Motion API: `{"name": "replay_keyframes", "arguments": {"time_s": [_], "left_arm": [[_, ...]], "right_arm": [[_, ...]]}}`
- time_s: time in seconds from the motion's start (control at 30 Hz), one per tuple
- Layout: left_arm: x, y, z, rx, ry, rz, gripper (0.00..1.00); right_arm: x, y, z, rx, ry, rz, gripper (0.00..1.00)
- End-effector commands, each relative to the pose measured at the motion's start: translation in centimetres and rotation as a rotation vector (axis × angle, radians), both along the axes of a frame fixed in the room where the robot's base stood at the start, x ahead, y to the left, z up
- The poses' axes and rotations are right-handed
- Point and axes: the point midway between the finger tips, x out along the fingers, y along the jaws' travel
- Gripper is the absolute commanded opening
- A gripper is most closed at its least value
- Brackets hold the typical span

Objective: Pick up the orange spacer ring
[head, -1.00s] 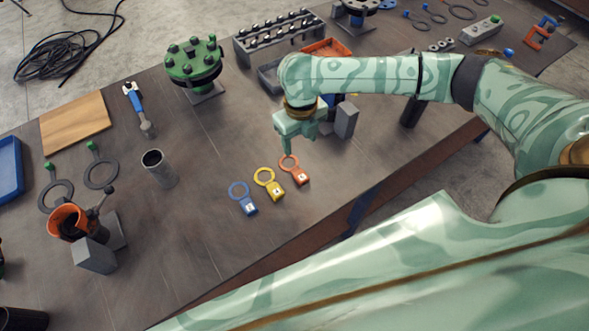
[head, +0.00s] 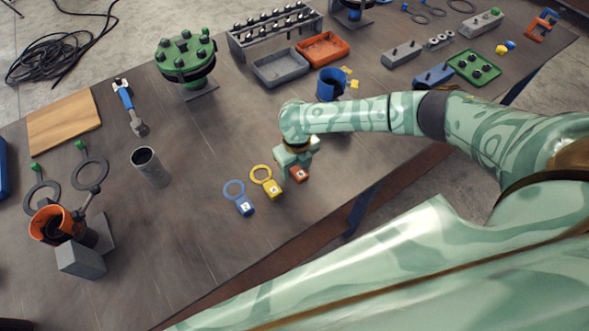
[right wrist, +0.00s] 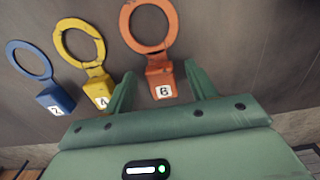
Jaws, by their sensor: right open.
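The orange spacer ring (right wrist: 161,78) has a round loop and a block tab with a white label that looks like a B or an 8. In the right wrist view its tab lies between the two fingers of my right gripper (right wrist: 160,92), with a gap on each side. The gripper is open and holds nothing. In the head view my right gripper (head: 293,165) is over the ring's loop and hides it, so only the orange tab (head: 299,174) shows. My left gripper is not in view.
The yellow ring (head: 271,186) and blue ring (head: 243,204) lie just left of the orange one. A grey tube (head: 149,166) stands further left. A grey tray (head: 280,69) and an orange tray (head: 322,49) lie behind. The table's front edge is close by.

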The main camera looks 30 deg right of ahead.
Motion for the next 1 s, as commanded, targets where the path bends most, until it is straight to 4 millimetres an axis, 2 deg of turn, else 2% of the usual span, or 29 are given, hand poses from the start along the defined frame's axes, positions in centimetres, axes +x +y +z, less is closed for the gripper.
{"name": "replay_keyframes", "arguments": {"time_s": [0.17,0.3,0.33,0.37,0.63,0.77,0.93,1.0], "left_arm": [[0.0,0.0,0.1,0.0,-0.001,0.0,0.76],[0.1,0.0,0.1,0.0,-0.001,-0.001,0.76],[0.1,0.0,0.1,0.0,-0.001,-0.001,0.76],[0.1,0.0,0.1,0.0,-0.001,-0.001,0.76],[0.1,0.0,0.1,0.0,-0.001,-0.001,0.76],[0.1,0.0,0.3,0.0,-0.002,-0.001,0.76],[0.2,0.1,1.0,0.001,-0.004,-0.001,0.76],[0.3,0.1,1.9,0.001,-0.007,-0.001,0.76]], "right_arm": [[0.0,0.0,0.0,0.0,0.0,0.0,0.56],[0.0,0.0,0.1,0.0,0.0,0.0,0.17],[0.0,0.0,0.1,0.0,0.0,0.0,0.09],[0.0,0.0,0.1,0.0,0.0,0.0,0.06],[0.0,0.0,0.2,0.0,0.0,0.0,0.05],[0.1,0.0,0.9,0.0,-0.001,0.0,0.05],[0.1,0.0,3.5,0.0,-0.003,0.002,0.05],[-1.0,0.8,5.1,0.002,-0.002,0.005,0.05]]}}
